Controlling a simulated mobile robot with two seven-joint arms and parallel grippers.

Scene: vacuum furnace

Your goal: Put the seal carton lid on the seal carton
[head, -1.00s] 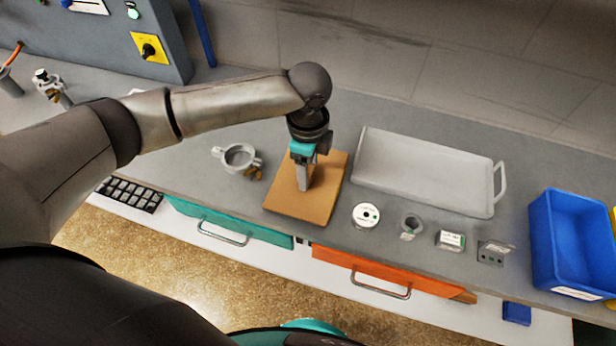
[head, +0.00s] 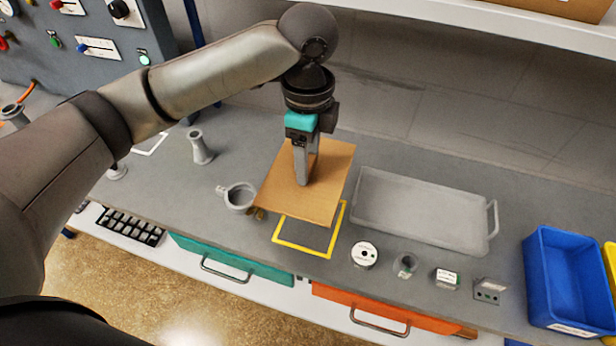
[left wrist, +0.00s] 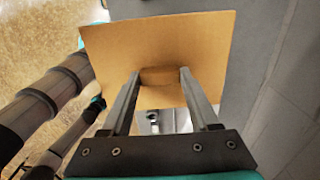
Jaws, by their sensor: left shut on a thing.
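The seal carton lid, a flat brown square panel (head: 325,202), hangs above the bench in the head view. It is slightly tilted in the picture. My left gripper (head: 304,178) points down from above and is shut on the lid near its middle. In the left wrist view, both fingers (left wrist: 158,76) close on a small brown raised block at the middle of the panel (left wrist: 190,35). A brown cardboard box (head: 565,8) shows partly on the shelf at the top right; I cannot tell whether it is the seal carton. My right gripper is out of view.
A yellow square outline (head: 334,236) lies on the bench below the lid. A metal ring clamp (head: 239,197) is to its left, a grey tray (head: 425,212) to its right. Small parts line the front edge; a blue bin (head: 570,275) stands far right.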

